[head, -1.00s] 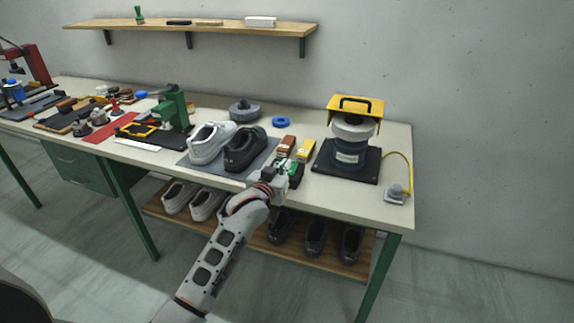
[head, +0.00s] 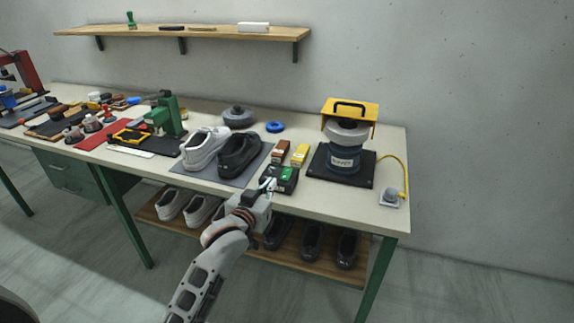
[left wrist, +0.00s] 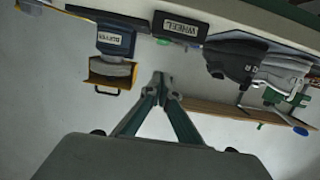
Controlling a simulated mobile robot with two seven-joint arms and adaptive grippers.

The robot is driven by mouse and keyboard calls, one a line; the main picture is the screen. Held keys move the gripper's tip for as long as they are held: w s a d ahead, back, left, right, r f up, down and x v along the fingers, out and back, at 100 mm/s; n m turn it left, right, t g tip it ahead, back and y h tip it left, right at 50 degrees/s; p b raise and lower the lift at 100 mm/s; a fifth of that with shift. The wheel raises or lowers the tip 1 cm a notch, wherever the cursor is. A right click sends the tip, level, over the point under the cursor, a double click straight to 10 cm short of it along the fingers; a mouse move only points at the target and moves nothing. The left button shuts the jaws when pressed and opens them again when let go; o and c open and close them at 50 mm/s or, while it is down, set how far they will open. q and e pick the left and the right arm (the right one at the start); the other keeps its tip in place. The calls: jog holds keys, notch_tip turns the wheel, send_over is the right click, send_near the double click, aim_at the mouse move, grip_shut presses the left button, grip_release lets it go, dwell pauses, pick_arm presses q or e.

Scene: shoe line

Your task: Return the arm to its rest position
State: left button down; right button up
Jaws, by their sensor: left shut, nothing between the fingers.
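My left arm reaches up from the bottom of the head view. Its gripper (head: 269,186) is shut and empty at the table's front edge, by a small black box with a green top (head: 280,179). I cannot tell whether it touches the box. In the left wrist view the shut fingers (left wrist: 160,86) meet at their tips with nothing between them. That view is upside down and shows a black box labelled WHEEL (left wrist: 180,28) and the buffer (left wrist: 114,43). My right gripper is in neither view.
The workbench (head: 340,203) holds a white and a black shoe on a grey mat (head: 214,178), brown and yellow boxes, and the yellow-hooded buffer (head: 346,158). A lower shelf (head: 290,266) holds more shoes. Open floor lies in front of the bench.

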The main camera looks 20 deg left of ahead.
pick_arm(q)
jog(key=s+d+f+m+g+h, duration=0.1)
jog(key=s+f+m+g, duration=0.2)
jog(key=s+f, duration=2.5)
jog(key=s+g, duration=0.2)
jog(key=s, duration=0.2)
jog(key=shift+s+d+f+m, duration=0.2)
jog(key=shift+d+m, duration=0.1)
jog(key=shift+d, duration=0.05)
